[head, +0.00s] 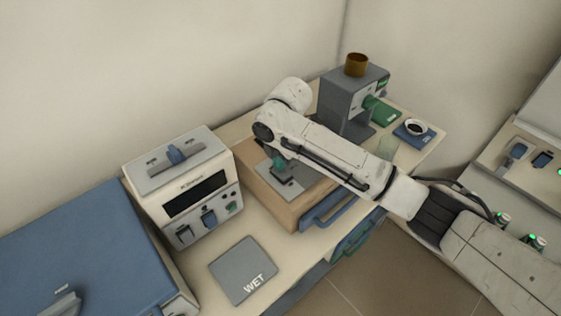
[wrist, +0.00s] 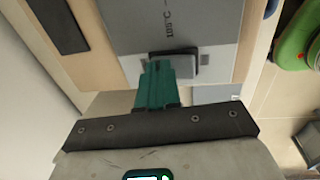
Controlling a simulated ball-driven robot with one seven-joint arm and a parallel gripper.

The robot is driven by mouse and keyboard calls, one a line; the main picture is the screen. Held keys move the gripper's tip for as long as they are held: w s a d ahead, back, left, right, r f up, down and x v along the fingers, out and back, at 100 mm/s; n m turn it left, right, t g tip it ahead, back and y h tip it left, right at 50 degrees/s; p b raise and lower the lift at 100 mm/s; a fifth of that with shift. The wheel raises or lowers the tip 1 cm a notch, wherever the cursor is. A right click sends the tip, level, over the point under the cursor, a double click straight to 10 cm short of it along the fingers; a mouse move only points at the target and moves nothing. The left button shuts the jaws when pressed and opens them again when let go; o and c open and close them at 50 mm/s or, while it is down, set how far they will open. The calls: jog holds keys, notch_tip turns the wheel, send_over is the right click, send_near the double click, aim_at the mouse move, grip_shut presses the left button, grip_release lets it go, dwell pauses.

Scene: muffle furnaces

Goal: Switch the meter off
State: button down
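A pale bench unit (head: 182,187) with a dark display window stands left of centre in the head view. It has a blue handle on top and small controls (head: 208,217) on its front; its lettering is too small to read, so I cannot tell if it is the meter. My gripper (head: 280,163) points down over a wooden-sided box to the right of this unit. In the wrist view my gripper's teal fingers (wrist: 157,82) are together, close to a grey block in a dark frame (wrist: 174,64). I cannot tell whether they touch it.
The wooden-sided box (head: 258,190) has blue handles; a panel marked 105°C shows in the wrist view (wrist: 200,22). A grey machine (head: 342,101) with a brown cup (head: 356,65) stands behind. A grey WET mat (head: 242,264) lies in front, and a blue-topped cabinet (head: 85,245) at left.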

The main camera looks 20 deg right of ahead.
jog(key=shift+s+d+r+p, duration=0.1)
jog(key=shift+s+d+p, duration=0.05)
jog(key=shift+s+p, duration=0.25)
jog(key=shift+s+d+r+p, duration=0.15)
jog(key=shift+s+p, duration=0.15)
jog(key=shift+s, duration=0.15)
